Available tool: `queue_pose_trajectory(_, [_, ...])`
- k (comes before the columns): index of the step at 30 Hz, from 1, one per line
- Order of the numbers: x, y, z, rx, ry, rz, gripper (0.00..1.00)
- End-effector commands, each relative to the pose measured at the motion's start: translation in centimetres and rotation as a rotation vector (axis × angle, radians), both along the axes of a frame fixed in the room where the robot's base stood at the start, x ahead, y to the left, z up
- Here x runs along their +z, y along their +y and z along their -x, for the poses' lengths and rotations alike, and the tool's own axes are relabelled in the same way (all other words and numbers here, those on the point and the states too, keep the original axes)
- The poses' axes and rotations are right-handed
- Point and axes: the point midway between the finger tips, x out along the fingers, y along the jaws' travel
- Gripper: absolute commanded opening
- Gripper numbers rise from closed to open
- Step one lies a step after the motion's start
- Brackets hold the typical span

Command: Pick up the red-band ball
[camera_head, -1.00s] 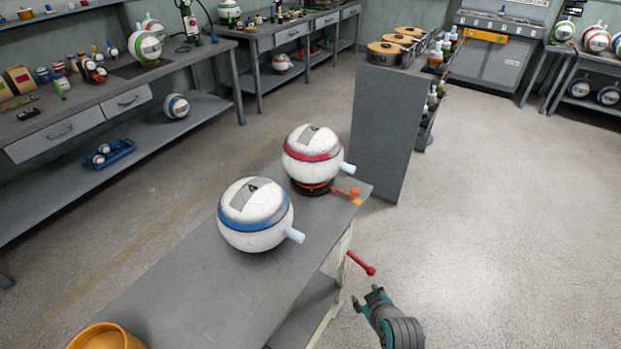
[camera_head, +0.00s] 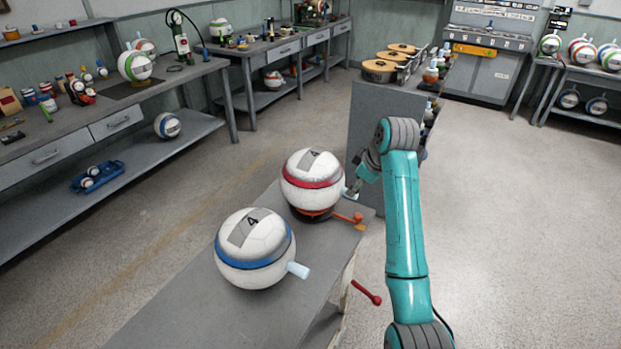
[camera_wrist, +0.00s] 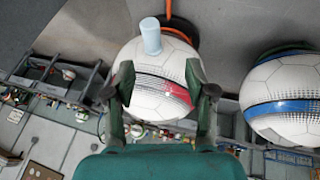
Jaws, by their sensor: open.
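The red-band ball (camera_head: 312,172) is white with a red stripe, a grey strip marked 4 and a pale blue peg on its right side. It sits on a dark and orange stand (camera_head: 312,213) at the far end of the bench. My gripper (camera_head: 353,190) is at the ball's right side, by the peg. In the wrist view my gripper (camera_wrist: 160,88) is open, with a finger on either side of the red-band ball (camera_wrist: 155,70). The pale blue peg (camera_wrist: 150,36) shows beyond the fingertips. I cannot tell whether the fingers touch the ball.
A blue-band ball (camera_head: 255,250) stands nearer on the same grey bench (camera_head: 190,310); it also shows in the wrist view (camera_wrist: 285,100). A red-knobbed lever (camera_head: 367,292) juts from the bench's right side. A grey cabinet (camera_head: 370,115) stands behind. The floor at right is clear.

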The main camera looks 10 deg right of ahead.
Motion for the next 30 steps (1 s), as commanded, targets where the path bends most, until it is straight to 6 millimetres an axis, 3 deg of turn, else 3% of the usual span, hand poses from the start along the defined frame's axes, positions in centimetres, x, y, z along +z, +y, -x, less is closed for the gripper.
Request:
queue_pose_trajectory(3, [2.0, -0.1, -0.4, 0.022, 0.011, 0.009, 0.55])
queue_pose_trajectory(6, [2.0, 0.0, -0.6, 0.031, 0.02, 0.012, 0.55])
queue_pose_trajectory(15, [-1.6, 0.6, -2.3, 0.032, 0.02, 0.012, 0.55])
queue_pose_trajectory(23, [-3.2, 0.7, -3.0, 0.03, 0.018, 0.012, 0.55])
queue_pose_trajectory(30, [-6.4, 0.7, -4.1, 0.031, 0.02, 0.012, 0.55])
